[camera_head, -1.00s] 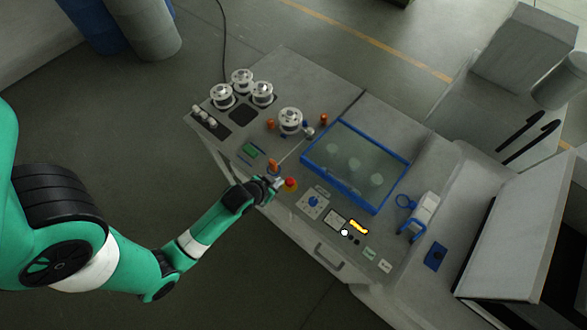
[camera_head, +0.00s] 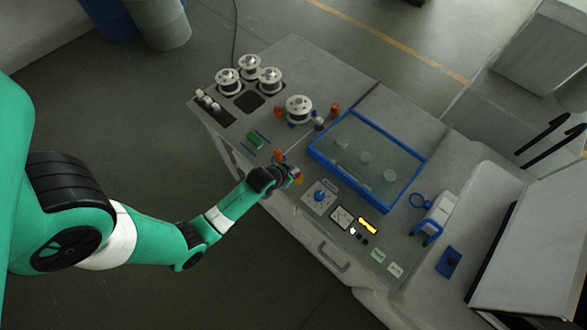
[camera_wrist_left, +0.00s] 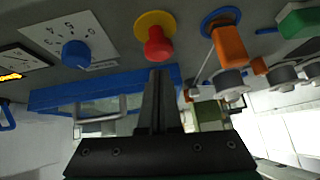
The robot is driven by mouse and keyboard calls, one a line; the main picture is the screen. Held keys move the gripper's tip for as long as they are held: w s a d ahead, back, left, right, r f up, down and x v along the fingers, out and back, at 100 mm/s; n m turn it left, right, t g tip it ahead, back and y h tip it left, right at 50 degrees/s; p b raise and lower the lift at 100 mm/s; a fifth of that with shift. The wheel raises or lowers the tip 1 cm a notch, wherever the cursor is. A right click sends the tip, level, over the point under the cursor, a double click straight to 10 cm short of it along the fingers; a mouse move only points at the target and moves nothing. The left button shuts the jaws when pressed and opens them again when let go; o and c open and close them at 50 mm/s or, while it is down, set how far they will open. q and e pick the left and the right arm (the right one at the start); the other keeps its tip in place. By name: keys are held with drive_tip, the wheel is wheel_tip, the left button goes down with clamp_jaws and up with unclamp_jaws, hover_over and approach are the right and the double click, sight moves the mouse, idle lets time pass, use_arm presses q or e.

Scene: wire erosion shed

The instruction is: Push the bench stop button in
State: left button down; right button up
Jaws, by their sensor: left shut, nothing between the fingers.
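The bench stop button is a red mushroom head (camera_wrist_left: 156,43) on a yellow round plate (camera_wrist_left: 155,20), at the top middle of the left wrist view. In the head view the button is mostly hidden behind my left gripper (camera_head: 291,172) at the bench's front edge. My left gripper is shut and empty. In the left wrist view its fingertips (camera_wrist_left: 160,74) point at the button and end just below its red head in the picture. I cannot tell whether they touch it. My right gripper is in neither view.
An orange lever (camera_wrist_left: 229,45) on a blue ring stands beside the button. On its other side is a blue knob (camera_wrist_left: 76,54) on a white dial plate. A blue-framed tank (camera_head: 378,205) lies behind. Metal spools (camera_head: 297,108) stand on the bench's left part.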

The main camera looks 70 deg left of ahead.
use_arm(q)
drive_tip(key=shift+s+f, duration=0.1)
drive_tip(key=shift+f, duration=0.6)
wheel_tip(320, 180, down, 2)
drive_tip(key=shift+f+b, duration=0.1)
drive_tip(key=shift+b, duration=0.75)
drive_tip(key=shift+s+f, duration=0.25)
drive_tip(key=shift+r, duration=0.15)
drive_tip(key=r+p, duration=0.1)
drive_tip(key=r, duration=0.1)
drive_tip(key=r+p, duration=0.2)
drive_tip(key=w+r+p, duration=0.1)
drive_tip(key=r+p, duration=0.1)
drive_tip(key=p+v, duration=0.2)
drive_tip(key=v, duration=0.7)
